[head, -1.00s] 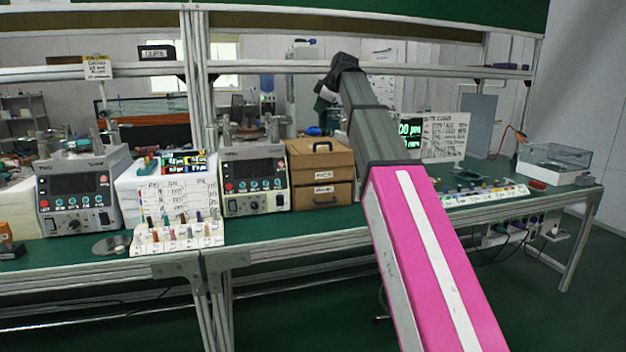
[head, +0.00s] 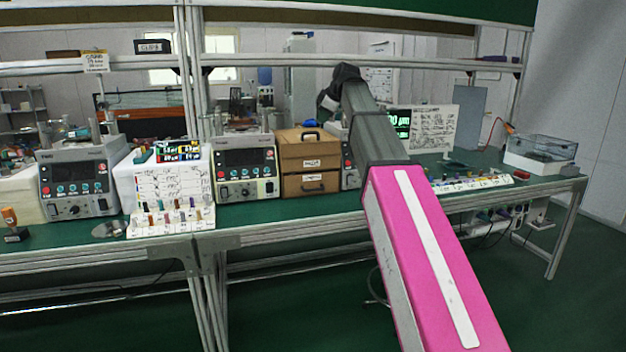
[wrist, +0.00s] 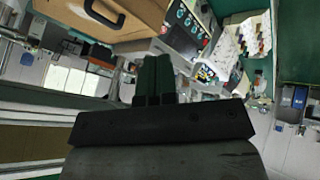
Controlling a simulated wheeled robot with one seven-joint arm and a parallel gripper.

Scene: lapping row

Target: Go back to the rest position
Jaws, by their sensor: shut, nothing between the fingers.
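My gripper (wrist: 155,78) shows in the wrist view with its two dark fingers together and nothing between them. In the head view my arm reaches forward over the bench, and its dark wrist end (head: 345,77) is raised above bench level, to the right of the wooden drawer box (head: 308,163). The fingertips cannot be made out in the head view. The wrist view is tilted and shows the wooden box (wrist: 110,22) with its dark handle near the top.
The green bench (head: 255,217) carries control units (head: 247,172), a rack of small coloured items (head: 170,220), a whiteboard (head: 432,130) and a clear-lidded tank (head: 540,155). An aluminium shelf rail (head: 265,62) runs above. The floor in front is clear.

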